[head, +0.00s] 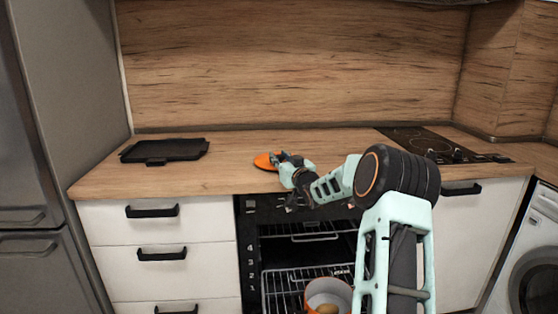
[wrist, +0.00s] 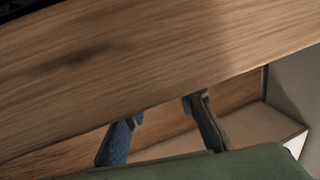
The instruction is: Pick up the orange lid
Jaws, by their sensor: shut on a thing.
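The orange lid (head: 262,161) is a flat round disc at the wooden counter, near its front middle, in the head view. My gripper (head: 279,159) is at the lid's right side and is shut on it, covering part of it. I cannot tell whether the lid touches the counter or is slightly raised. In the wrist view, my gripper's two fingers (wrist: 163,114) show with a gap between them; the lid cannot be made out there.
A black tray (head: 165,151) lies on the counter at left. A cooktop (head: 420,143) is at right. Below the counter, the oven (head: 262,228) stands open with wire racks, and an orange-rimmed pot (head: 317,287) is in front. The counter between tray and lid is clear.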

